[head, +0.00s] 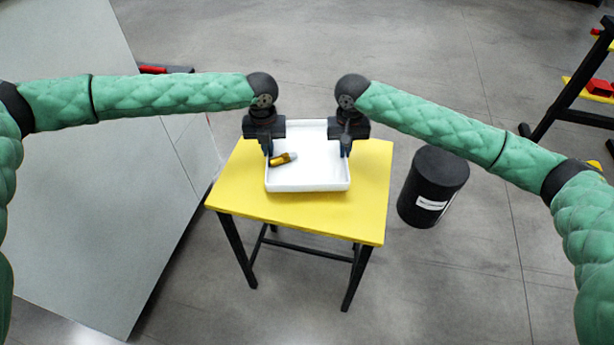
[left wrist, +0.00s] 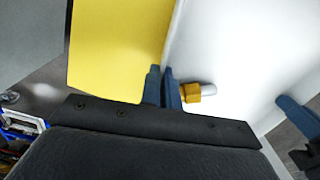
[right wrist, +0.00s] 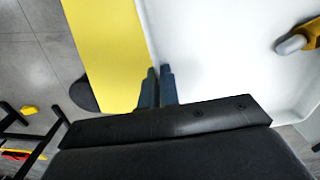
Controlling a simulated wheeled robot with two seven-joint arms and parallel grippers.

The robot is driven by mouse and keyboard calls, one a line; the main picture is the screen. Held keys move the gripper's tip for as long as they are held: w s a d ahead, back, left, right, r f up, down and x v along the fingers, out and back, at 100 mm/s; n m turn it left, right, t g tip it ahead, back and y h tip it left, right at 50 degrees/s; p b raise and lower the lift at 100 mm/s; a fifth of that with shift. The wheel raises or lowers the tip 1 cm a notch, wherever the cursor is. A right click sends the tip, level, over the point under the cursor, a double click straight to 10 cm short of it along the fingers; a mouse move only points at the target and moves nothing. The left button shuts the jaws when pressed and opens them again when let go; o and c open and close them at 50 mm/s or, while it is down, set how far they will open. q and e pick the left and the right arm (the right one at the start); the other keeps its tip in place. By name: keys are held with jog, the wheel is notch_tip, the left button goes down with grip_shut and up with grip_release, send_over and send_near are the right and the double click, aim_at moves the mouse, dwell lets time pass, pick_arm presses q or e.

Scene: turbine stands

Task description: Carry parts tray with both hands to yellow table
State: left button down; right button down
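The white parts tray (head: 307,186) is over the yellow table (head: 232,192); I cannot tell whether it rests on the top or hangs just above it. A brass-coloured part with a pale grey end (head: 283,159) lies inside, near the left wall. My left gripper (head: 267,148) is shut on the tray's left wall, with its blue fingers (left wrist: 162,90) on either side of it. My right gripper (head: 346,150) is shut on the right wall, its fingers (right wrist: 157,88) also straddling it. The part also shows in the left wrist view (left wrist: 198,92).
A black bin (head: 433,188) with a white label stands on the floor right of the yellow table. A large grey surface (head: 90,150) lies to the left. A black rack (head: 570,100) with red and yellow items is at far right. Bare yellow tabletop shows around the tray.

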aim_at(269, 163)
pick_arm(q)
jog(key=shift+a+f, duration=0.1)
jog(key=shift+f, duration=0.35)
pick_arm(e)
jog(key=shift+d+f, duration=0.1)
jog(key=shift+f, duration=0.35)
pick_arm(q)
jog(key=shift+f, duration=0.1)
pick_arm(e)
jog(key=shift+f, duration=0.1)
